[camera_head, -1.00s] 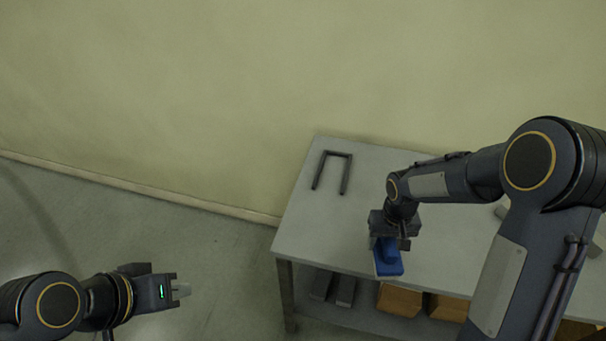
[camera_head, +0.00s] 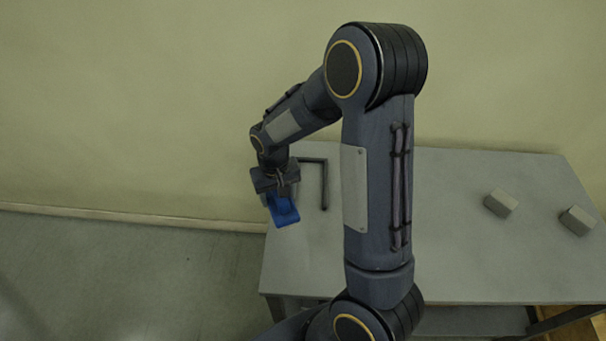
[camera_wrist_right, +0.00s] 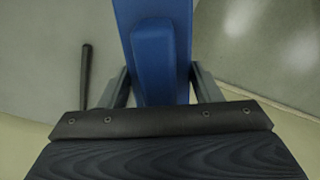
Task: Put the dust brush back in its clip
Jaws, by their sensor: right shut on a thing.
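The blue dust brush (camera_head: 284,211) is held in my right gripper (camera_head: 277,191) above the left end of the grey table, close to its left edge. In the right wrist view the brush (camera_wrist_right: 158,55) lies between the two fingers (camera_wrist_right: 160,88), which are shut on it. A dark U-shaped bracket (camera_head: 325,187) is on the table just right of the brush, partly hidden behind my right gripper; I cannot tell if it is the clip. One dark bar (camera_wrist_right: 86,75) shows at the left in the right wrist view. My left gripper is out of view.
The grey table (camera_head: 455,235) runs along the wall. Two small grey blocks, one nearer (camera_head: 500,203) and one at the right (camera_head: 577,220), lie on its right part. My right arm hides the table's middle. Open floor (camera_head: 120,270) lies to the left.

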